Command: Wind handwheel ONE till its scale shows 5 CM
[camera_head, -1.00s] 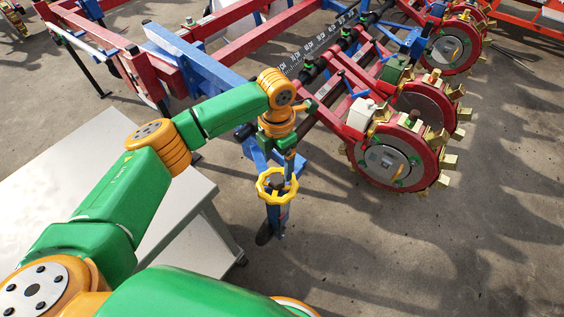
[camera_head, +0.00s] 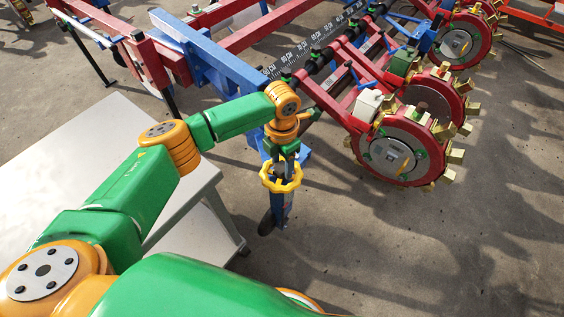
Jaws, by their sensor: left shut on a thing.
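The exact contact is hidden by the fingers and too small to tell. A dark scale strip with white CM marks (camera_head: 310,50) runs along the planter's bar behind. I cannot make out a reading for this wheel on its post. My right gripper is out of view.
Red toothed punch wheels (camera_head: 408,132) with brass-coloured blocks stand to the right. A blue beam (camera_head: 205,48) and red frame bars lie behind my arm. A pale table (camera_head: 75,150) is at the left. Concrete floor at the lower right is clear.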

